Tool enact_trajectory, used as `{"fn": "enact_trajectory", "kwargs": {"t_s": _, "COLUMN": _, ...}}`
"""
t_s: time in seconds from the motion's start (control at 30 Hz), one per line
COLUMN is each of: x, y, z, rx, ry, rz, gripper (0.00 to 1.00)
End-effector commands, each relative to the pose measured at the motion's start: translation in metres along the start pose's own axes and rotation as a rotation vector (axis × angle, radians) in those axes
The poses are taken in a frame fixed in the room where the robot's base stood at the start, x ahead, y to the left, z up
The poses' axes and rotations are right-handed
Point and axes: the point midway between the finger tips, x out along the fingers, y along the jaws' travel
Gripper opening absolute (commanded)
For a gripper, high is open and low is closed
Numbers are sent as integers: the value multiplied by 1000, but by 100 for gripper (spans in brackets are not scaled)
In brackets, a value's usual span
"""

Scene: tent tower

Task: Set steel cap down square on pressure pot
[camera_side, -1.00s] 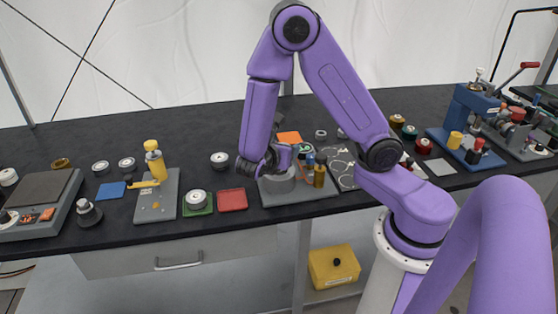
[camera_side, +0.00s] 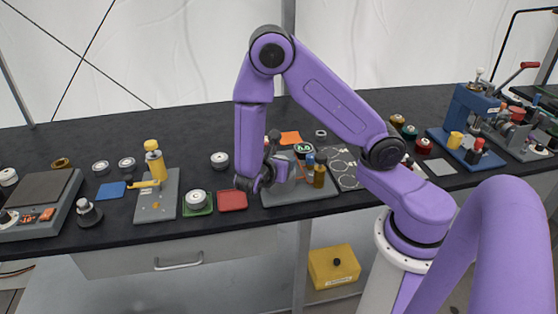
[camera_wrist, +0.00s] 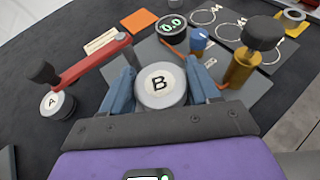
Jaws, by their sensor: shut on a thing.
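The steel cap (camera_wrist: 160,84), a round metal piece with a white disc lettered B on top, lies between the two blue fingers of my gripper (camera_wrist: 163,78) in the wrist view. The fingers press on it from both sides. Seen from above, it looks about level over the grey base plate (camera_side: 298,193). The pressure pot cannot be made out separately; I cannot tell whether the cap touches it. In the side view my gripper (camera_side: 268,172) is low over the left part of the plate and hides the cap.
A red lever with a black knob (camera_wrist: 43,72) reaches in close on the left. A gauge (camera_wrist: 172,25), a blue knob (camera_wrist: 198,38) and a black-topped brass post (camera_wrist: 241,66) stand behind and to the right. A disc lettered A (camera_wrist: 56,103) sits left.

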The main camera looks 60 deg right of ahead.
Motion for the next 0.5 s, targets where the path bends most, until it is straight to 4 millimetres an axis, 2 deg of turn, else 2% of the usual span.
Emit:
{"fn": "enact_trajectory", "kwargs": {"t_s": 0.03, "x": 0, "y": 0, "z": -1, "rx": 0, "ry": 0, "rz": 0, "gripper": 67}}
{"fn": "enact_trajectory", "kwargs": {"t_s": 0.1, "x": 0, "y": 0, "z": 0, "rx": 0, "ry": 0, "rz": 0, "gripper": 86}}
{"fn": "enact_trajectory", "kwargs": {"t_s": 0.5, "x": -2, "y": 0, "z": 3, "rx": 1, "ry": 1, "rz": 1, "gripper": 86}}
